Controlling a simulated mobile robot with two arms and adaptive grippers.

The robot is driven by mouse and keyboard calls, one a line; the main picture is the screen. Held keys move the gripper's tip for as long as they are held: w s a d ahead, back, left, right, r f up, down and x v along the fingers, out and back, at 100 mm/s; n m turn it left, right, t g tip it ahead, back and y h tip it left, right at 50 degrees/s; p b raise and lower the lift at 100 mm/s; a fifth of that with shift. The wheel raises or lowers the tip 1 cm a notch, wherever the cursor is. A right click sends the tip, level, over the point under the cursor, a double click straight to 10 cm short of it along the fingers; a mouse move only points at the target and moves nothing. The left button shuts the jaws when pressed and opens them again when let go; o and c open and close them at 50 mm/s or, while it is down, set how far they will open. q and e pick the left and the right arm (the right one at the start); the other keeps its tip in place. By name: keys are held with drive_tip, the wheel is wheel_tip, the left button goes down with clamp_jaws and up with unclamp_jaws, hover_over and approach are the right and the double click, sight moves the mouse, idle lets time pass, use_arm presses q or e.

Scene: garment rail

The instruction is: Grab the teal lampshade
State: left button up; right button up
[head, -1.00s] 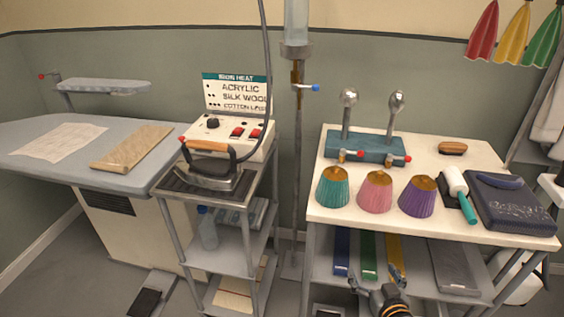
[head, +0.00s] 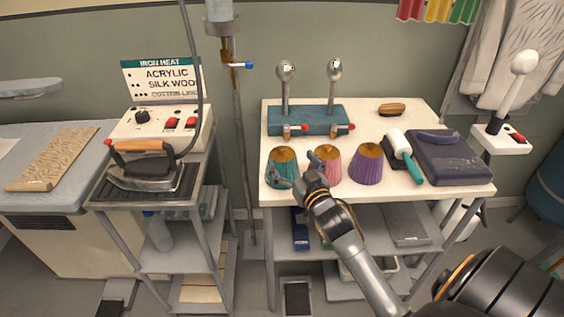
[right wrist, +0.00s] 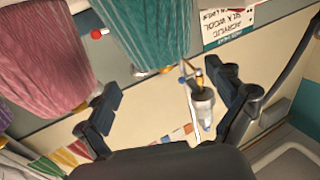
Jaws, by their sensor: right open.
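The teal lampshade (head: 282,160) stands with its gold end up near the front left of the white table, left of the pink lampshade (head: 328,165). My right gripper (head: 294,170) is open at the table's front edge, its fingers spread before the teal and pink lampshades. It hides part of both. In the right wrist view the teal lampshade (right wrist: 148,30) is ahead of the open, empty fingers (right wrist: 168,92), and the pink lampshade (right wrist: 45,60) is close on the left. I cannot tell whether a finger touches either lampshade. My left gripper is out of view.
A purple lampshade (head: 367,165) stands right of the pink one. A teal block with two metal posts (head: 305,120) is behind them. The iron (head: 143,168) is on the left stand.

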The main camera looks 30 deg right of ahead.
sight(284, 154)
drive_tip(key=w, duration=0.3)
drive_tip(key=w+p, duration=0.1)
drive_tip(key=w, duration=0.1)
drive_tip(key=shift+d+f, duration=0.2)
drive_tip(key=shift+f, duration=0.05)
drive_tip(key=shift+c, duration=0.4)
drive_tip(key=c, duration=1.1)
